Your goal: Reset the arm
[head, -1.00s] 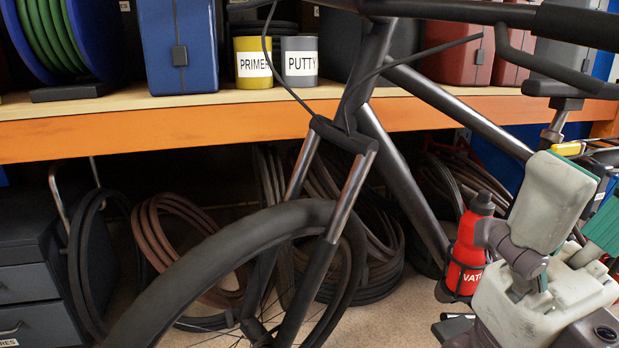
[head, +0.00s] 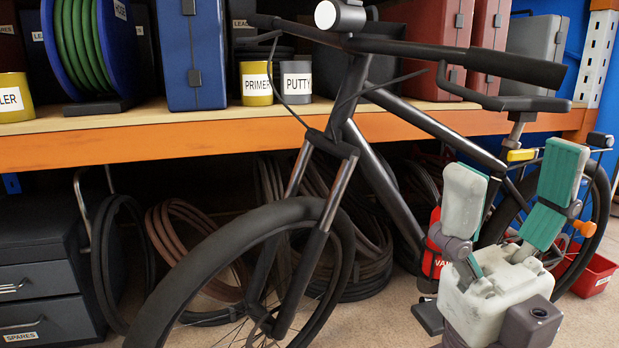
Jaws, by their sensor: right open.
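My right gripper (head: 512,172) is at the right of the head view, its two teal-padded fingers pointing up and spread apart with nothing held between them. It is in front of a dark bicycle (head: 395,195), near its lower frame and rear wheel. A red bottle (head: 433,240) with white lettering sits at the bicycle's frame, partly hidden behind the gripper's left finger. I cannot tell whether the gripper touches the bicycle. My left gripper is not in view.
Behind the bicycle is an orange-edged shelf (head: 210,140) with tins, cases and a blue hose reel (head: 95,45). Coiled hoses (head: 190,240) lie below it. A dark drawer unit (head: 40,270) stands at left and a red bin (head: 597,275) at right. Floor shows at the front.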

